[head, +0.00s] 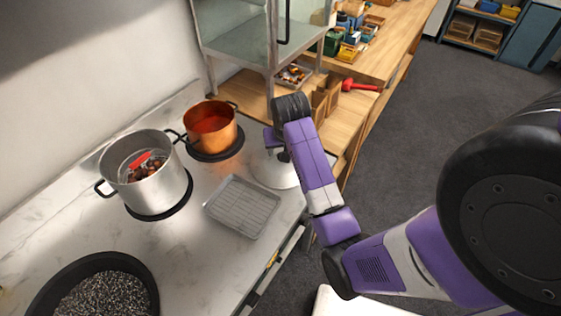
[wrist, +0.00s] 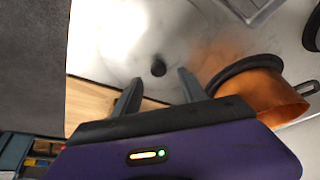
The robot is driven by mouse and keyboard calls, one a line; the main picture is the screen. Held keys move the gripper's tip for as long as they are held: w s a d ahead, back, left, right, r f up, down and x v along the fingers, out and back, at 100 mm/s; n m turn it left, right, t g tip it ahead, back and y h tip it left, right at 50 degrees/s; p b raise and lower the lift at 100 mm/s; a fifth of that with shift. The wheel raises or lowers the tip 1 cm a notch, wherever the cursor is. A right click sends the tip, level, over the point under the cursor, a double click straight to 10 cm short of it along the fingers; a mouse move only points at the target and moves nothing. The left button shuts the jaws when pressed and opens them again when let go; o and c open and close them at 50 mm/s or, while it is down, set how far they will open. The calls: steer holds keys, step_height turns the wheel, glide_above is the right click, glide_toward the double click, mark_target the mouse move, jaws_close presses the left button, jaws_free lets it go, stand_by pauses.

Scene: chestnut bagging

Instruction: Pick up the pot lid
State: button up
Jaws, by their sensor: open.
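The pot lid (head: 263,172) is a pale, shiny disc lying on the counter, right of the copper pot and partly hidden by my arm. In the wrist view the lid (wrist: 118,45) shows glare, and its small dark knob (wrist: 158,68) stands between and just beyond my fingertips. My gripper (wrist: 159,82) is open and empty, with one finger on each side of the knob in the picture. In the head view my gripper (head: 282,155) hangs over the lid. I cannot tell how high the fingers are above the knob.
A copper pot (head: 210,122) stands beside the lid. A steel pot (head: 148,188) with chestnuts is farther left. A wire-rack tray (head: 243,205) lies in front, and a dark pan (head: 62,270) is at lower left. A glass-sided cabinet (head: 232,45) stands behind.

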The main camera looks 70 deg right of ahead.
steer(key=shift+x, duration=1.8)
steer(key=shift+s+a, duration=0.1)
jaws_close()
